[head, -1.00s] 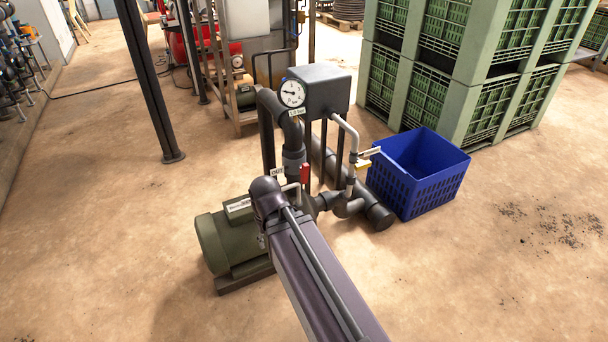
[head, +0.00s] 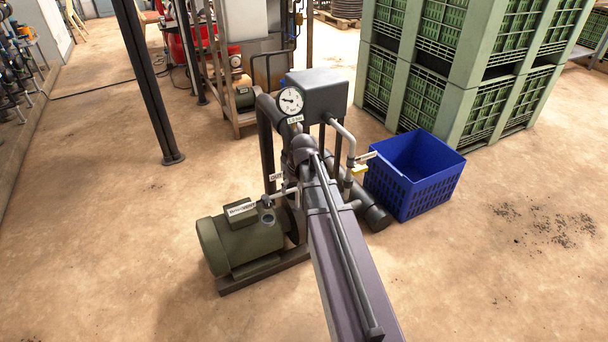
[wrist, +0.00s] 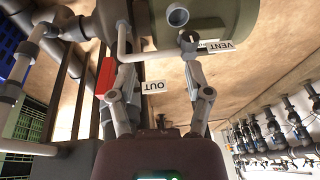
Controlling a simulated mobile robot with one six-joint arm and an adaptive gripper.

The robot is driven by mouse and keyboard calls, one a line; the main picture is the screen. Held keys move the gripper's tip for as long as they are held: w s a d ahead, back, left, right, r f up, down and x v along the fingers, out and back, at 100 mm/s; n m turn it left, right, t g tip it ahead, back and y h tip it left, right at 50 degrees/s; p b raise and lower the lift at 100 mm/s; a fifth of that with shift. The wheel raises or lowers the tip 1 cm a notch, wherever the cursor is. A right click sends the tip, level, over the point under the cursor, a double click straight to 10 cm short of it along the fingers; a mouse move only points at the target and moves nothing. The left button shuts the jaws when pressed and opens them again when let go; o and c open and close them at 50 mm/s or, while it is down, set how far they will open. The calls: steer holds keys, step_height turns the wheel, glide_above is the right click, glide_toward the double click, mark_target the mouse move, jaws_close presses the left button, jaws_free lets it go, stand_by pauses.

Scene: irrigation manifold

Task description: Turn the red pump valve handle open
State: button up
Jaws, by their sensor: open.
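The red handle (wrist: 106,75) shows in the wrist view as a short red bar left of my gripper's left finger. In that picture it lies outside the gap between the fingers; I cannot tell if it touches the finger. My gripper (wrist: 158,63) is open and empty, with its fingers apart near a pale pipe. An OUT label (wrist: 153,87) shows between the fingers. In the head view my arm covers the red handle, and the gripper cannot be made out there. The pump (head: 240,240) has a green motor.
A pressure gauge (head: 291,101) and a grey box (head: 318,92) stand above the pump pipes. A blue crate (head: 415,175) stands right of the pipes. A VENT label (wrist: 221,45) is right of my gripper. Open floor lies in front.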

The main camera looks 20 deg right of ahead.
steer(key=w+d+r+p, duration=0.1)
steer(key=w+d, duration=0.2)
steer(key=d, duration=0.2)
steer(key=w+d+r+t+p, duration=0.1)
steer(key=w+d+r, duration=0.1)
steer(key=d, duration=0.3)
steer(key=shift+w+d+r+t, duration=0.3)
steer(key=shift+w+d, duration=0.1)
steer(key=shift+w, duration=0.1)
steer(key=shift+f, duration=0.25)
steer(key=b+x, duration=1.2)
steer(key=x, duration=0.1)
steer(key=shift+w+a+f+b, duration=0.1)
steer(key=shift+w+f+b, duration=0.05)
steer(key=shift+b, duration=0.25)
jaws_close()
